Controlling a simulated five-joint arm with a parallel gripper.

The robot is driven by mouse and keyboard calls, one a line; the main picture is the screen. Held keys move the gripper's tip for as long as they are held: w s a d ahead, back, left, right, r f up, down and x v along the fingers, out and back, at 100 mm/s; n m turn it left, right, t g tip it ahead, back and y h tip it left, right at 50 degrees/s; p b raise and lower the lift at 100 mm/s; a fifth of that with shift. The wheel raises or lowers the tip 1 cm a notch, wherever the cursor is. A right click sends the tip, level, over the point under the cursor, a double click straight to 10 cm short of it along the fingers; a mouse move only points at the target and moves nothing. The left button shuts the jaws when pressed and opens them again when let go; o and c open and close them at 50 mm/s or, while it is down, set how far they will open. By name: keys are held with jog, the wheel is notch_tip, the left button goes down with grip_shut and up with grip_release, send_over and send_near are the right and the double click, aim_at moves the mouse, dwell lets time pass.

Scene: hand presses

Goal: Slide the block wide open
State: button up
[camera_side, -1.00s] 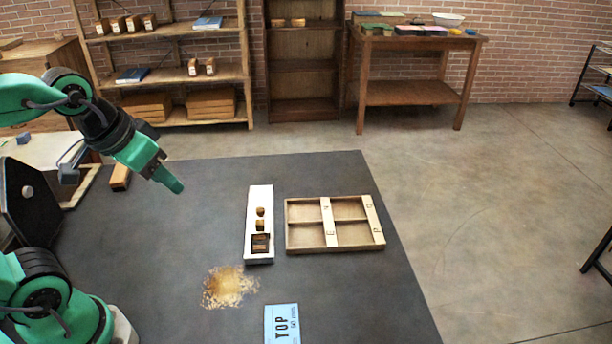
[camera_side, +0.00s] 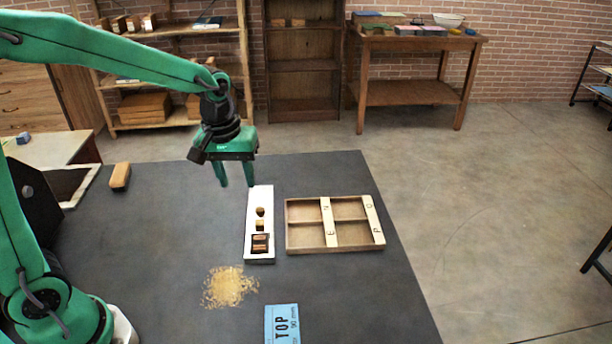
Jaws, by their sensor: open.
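A long white board (camera_side: 258,198) lies on the dark table mat. On it are a small rounded wooden knob (camera_side: 260,211), a small wooden block (camera_side: 260,225) just in front of it, and a dark-framed square opening (camera_side: 260,243) with brown wood inside at the near end. The block sits close to the opening; whether they touch is too small to tell. My gripper (camera_side: 237,183) is open and empty, fingers pointing down. In the picture it is up and left of the board's far end, apart from the knob and block.
A divided wooden tray (camera_side: 291,226) with lettered light strips stands right of the board. A tan powder patch (camera_side: 230,287) and a blue TOP card (camera_side: 282,322) lie in front. A wooden block (camera_side: 120,177) sits at the back left. The mat left of the board is clear.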

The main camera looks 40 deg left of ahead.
jog(key=n+g, duration=0.1)
jog(key=n, duration=0.1)
send_over(259, 222)
notch_tip(259, 222, down, 6)
jog(key=shift+f, duration=0.25)
jog(key=shift+f, duration=3.85)
grip_shut()
